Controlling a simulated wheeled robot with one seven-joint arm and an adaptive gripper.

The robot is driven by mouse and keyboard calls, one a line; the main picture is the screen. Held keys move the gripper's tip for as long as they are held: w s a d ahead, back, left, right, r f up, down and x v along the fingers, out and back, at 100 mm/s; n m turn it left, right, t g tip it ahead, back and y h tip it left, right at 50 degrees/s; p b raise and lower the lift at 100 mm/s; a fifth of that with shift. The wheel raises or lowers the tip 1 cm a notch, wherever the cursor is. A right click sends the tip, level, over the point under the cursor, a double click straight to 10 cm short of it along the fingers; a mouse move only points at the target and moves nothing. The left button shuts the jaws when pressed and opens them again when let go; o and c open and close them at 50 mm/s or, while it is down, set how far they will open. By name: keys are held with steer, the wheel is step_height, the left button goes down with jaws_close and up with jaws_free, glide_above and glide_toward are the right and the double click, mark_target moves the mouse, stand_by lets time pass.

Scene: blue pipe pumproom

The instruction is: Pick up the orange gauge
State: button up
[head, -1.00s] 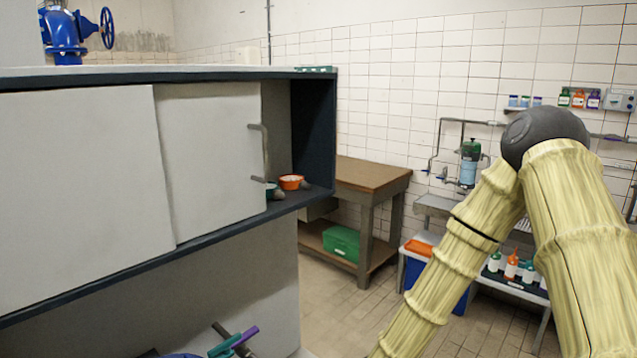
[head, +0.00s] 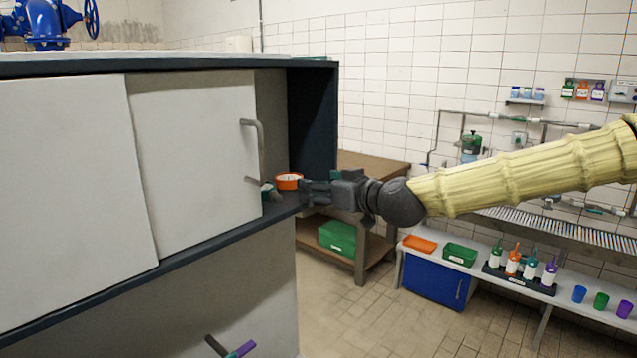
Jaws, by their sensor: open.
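The orange gauge (head: 289,181), round with a pale face, lies on the floor of the cabinet's open right end. My gripper (head: 306,192) is dark grey and reaches in from the right, its fingers level with the shelf edge. The fingertips are just right of and slightly in front of the gauge in the picture; whether they touch it I cannot tell. The gripper is open with nothing seen between its fingers.
The cabinet's sliding door (head: 195,150) with a grey handle (head: 256,150) covers the space left of the gauge. The dark right side wall (head: 314,120) stands behind it. A wooden table (head: 372,168) and a blue-doored bench (head: 437,283) are beyond.

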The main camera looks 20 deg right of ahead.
mark_target(296, 179)
steer(key=shift+r+p+x, duration=0.1)
steer(key=shift+p+x, duration=0.75)
steer(key=shift+x, duration=1.9)
steer(key=shift+r+p+x, duration=0.15)
steer(key=shift+p+x, duration=0.65)
steer(key=shift+x, duration=1.9)
steer(key=shift+f, duration=0.1)
steer(key=c, duration=1)
